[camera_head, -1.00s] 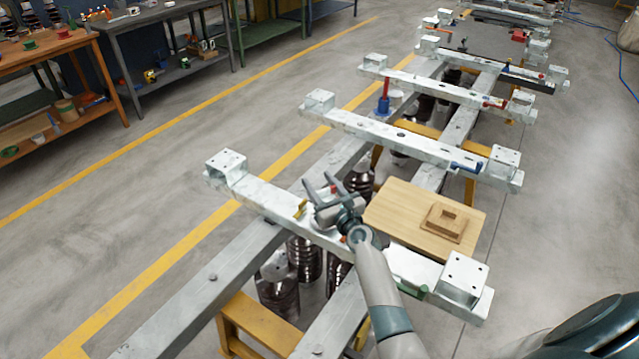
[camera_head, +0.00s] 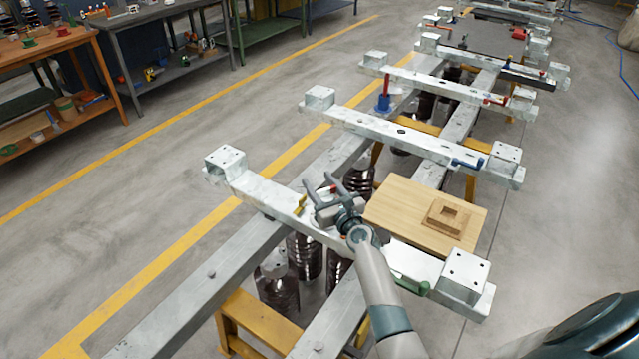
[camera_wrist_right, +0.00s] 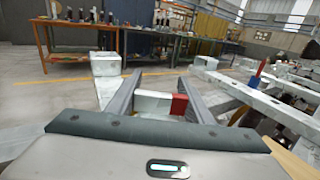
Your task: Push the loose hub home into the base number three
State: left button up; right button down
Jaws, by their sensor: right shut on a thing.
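My right gripper (camera_head: 324,185) is above the nearest grey crossbeam (camera_head: 275,196). In the right wrist view its two fingers (camera_wrist_right: 158,92) stand apart with a red piece (camera_wrist_right: 180,104) and a white block (camera_wrist_right: 150,103) between them. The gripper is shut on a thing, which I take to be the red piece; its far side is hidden. I cannot tell which part is the loose hub or base number three. My left gripper is not in view.
Yellow trestles (camera_head: 262,325) stand below. Workbenches (camera_head: 50,60) line the back left. The floor between (camera_head: 150,170) is clear.

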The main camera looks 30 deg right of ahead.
jog(key=c, duration=0.8)
grip_release()
jog(key=shift+r, duration=0.2)
jog(key=s+b, duration=0.1)
jog(key=s, duration=1.6)
jog(key=shift+s, duration=0.25)
jog(key=shift+s+f, duration=0.1)
